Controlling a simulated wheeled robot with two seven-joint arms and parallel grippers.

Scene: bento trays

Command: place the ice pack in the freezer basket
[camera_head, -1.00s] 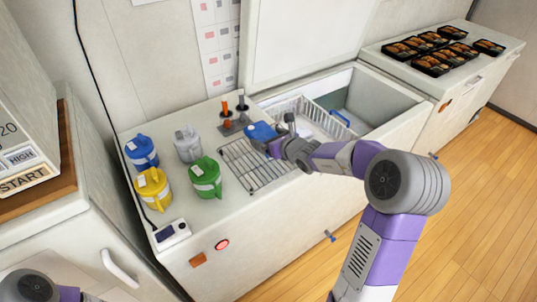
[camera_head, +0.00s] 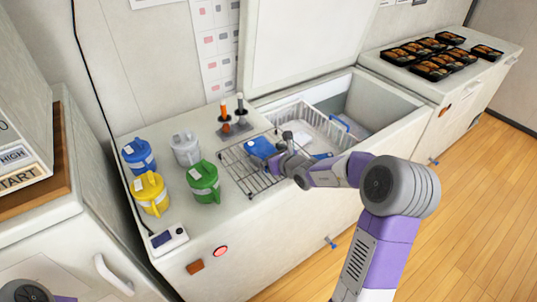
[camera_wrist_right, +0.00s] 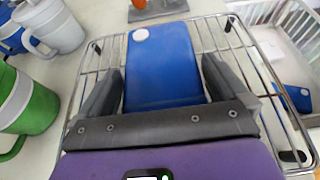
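The blue ice pack (camera_head: 260,147), a flat slab with a white round cap, is between the fingers of my right gripper (camera_head: 280,150). In the right wrist view the fingers (camera_wrist_right: 162,75) lie along both side edges of the pack (camera_wrist_right: 160,70). The pack is over the wire rack (camera_wrist_right: 88,75); its height above the wires is hard to judge. The white freezer basket (camera_head: 315,125) sits in the open freezer to the right of the gripper. Only a link of my left arm shows at the lower left; its gripper is out of view.
Several jugs, including a green one (camera_head: 203,182), stand left of the rack. Another blue item (camera_head: 322,155) shows in the basket area. The open freezer's front rim (camera_head: 395,118) borders the opening.

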